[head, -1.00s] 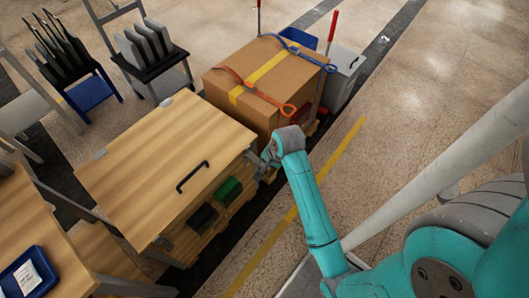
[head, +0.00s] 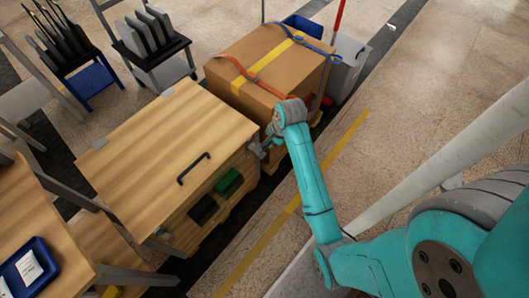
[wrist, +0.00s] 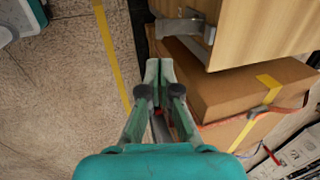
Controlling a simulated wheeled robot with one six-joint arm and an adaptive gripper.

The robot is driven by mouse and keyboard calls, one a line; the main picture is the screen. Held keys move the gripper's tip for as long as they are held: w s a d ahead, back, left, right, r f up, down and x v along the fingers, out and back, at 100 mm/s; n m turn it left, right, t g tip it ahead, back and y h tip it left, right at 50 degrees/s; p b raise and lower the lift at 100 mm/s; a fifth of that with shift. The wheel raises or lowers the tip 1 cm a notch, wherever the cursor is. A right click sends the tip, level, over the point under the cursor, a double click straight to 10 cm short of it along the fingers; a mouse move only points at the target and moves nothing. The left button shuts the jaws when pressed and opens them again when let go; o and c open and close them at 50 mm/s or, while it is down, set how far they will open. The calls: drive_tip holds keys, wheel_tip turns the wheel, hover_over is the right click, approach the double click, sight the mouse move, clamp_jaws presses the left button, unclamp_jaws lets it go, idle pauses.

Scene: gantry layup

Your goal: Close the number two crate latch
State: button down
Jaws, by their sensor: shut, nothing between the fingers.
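The wooden crate (head: 150,140) has a closed lid with a black handle. A grey metal latch (head: 256,150) sits at its right front corner; it also shows in the wrist view (wrist: 185,27), with a bar and a block-like end. Another grey latch (head: 160,236) is at the crate's lower left corner. No number is readable on either. My gripper (wrist: 158,66) is shut and empty, beside and below the right latch in the wrist view, with a small gap in the picture. In the head view my wrist partly hides the gripper, so contact cannot be told.
A strapped cardboard box (head: 265,68) stands just behind the crate, close to my wrist. A green block (head: 229,183) and a black block (head: 203,210) are on the crate's front. A wooden table with a blue tray (head: 28,268) is at left. Floor by the yellow line (head: 270,232) is clear.

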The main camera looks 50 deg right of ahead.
sight(264, 156)
drive_tip(key=x, duration=1.1)
drive_tip(key=shift+f, duration=0.2)
drive_tip(key=shift+s+f+t, duration=0.15)
drive_tip(key=shift+f+t, duration=0.25)
drive_tip(key=shift+t, duration=0.1)
drive_tip(key=shift+s+f+t, duration=0.1)
drive_tip(key=shift+f+t, duration=0.2)
drive_tip(key=shift+t, duration=0.1)
wheel_tip(264, 156, down, 7)
drive_tip(key=w+t, duration=0.2)
drive_tip(key=t, duration=0.3)
drive_tip(key=shift+t, duration=0.4)
drive_tip(key=shift+r, duration=0.2)
